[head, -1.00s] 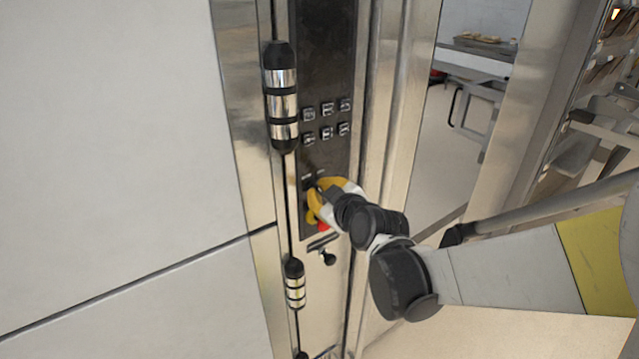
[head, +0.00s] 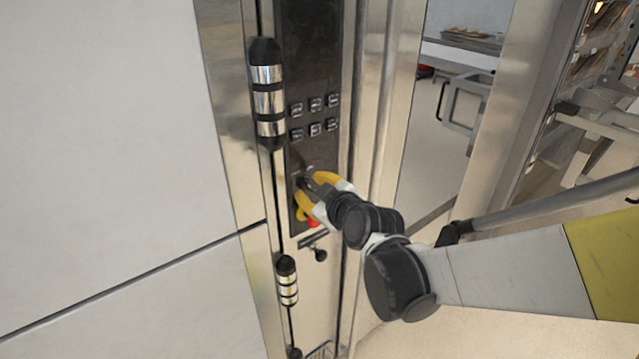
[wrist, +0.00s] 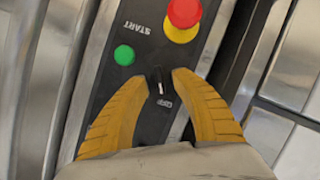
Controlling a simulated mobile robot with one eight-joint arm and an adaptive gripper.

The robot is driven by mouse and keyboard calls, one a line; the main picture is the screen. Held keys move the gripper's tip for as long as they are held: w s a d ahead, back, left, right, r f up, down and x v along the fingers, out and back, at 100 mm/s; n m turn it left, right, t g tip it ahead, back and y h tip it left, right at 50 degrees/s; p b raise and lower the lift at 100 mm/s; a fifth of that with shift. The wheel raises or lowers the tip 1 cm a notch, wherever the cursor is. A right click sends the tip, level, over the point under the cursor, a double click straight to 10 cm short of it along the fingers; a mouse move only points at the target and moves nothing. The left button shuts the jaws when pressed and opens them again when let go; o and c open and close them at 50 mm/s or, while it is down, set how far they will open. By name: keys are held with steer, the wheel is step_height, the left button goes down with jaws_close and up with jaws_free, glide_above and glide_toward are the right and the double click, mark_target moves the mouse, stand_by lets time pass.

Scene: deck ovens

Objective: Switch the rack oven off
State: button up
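The rack oven's dark control panel (head: 312,60) runs up a steel post in the head view. In the wrist view a small black rotary knob (wrist: 158,79) with a white pointer mark sits beside the label OFF (wrist: 165,103). The mark lies on the knob's lower side, toward that label. My gripper (wrist: 160,80) has one yellow finger on each side of the knob, with the tips close against it. In the head view my gripper (head: 303,190) is at the panel's lower end and hides the knob.
A green button (wrist: 124,55) marked START and a red stop button (wrist: 184,12) on a yellow base are close to the fingers. A black-and-chrome handle (head: 268,95) stands left of the panel. A rack (head: 590,110) is at the right.

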steer(key=v, duration=1)
steer(key=shift+s, duration=0.2)
steer(key=shift+r, duration=0.15)
